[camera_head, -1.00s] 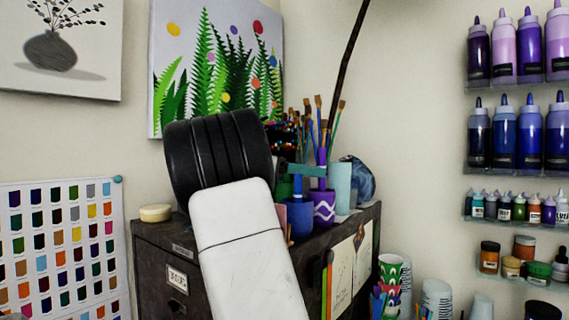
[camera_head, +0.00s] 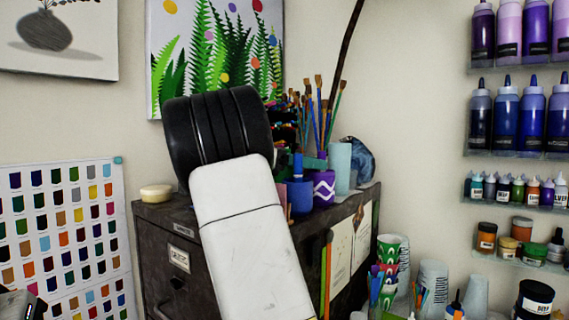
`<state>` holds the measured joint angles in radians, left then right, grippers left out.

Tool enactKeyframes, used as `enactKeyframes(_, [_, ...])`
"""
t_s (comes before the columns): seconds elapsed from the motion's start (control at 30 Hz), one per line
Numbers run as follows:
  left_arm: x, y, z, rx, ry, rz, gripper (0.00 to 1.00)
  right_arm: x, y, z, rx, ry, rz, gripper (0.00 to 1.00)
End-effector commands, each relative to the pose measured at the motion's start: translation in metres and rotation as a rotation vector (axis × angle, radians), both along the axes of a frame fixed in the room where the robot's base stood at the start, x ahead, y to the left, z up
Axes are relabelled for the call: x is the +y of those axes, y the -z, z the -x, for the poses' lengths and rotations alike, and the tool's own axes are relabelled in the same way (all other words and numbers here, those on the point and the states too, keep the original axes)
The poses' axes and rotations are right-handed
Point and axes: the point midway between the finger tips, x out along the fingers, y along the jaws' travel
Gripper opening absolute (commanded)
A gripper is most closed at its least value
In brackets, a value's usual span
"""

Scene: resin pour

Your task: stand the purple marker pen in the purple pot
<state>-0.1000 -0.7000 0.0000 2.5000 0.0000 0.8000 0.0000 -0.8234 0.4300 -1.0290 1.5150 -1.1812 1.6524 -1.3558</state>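The purple pot (camera_head: 324,189), with a white zigzag band, stands near the right end of the dark cabinet top. My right arm crosses the middle of the picture and hides much of its gripper. The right gripper's teal fingers (camera_head: 316,163) are just above the pot's mouth. They appear shut on the purple marker pen (camera_head: 322,154), of which a small upper part shows. The pen looks upright, with its lower part inside or behind the pot's rim. A dark grey part in the lower left corner seems to be my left gripper (camera_head: 16,304), cut off by the frame.
A blue pot (camera_head: 299,196) with a blue pen stands close left of the purple pot. A pale teal cup (camera_head: 340,168), brushes (camera_head: 326,115) and a blue marbled object (camera_head: 358,160) crowd the right and back. A cream round lid (camera_head: 156,193) lies at the cabinet's left.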

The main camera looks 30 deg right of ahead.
Motion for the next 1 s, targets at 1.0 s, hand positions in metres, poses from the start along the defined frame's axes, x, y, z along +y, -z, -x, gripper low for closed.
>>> enactKeyframes(1.0, [0.0,0.0,0.0,0.0,0.0,0.0,0.42,0.074,-0.012,-0.024,0.0,0.0,0.0,0.41])
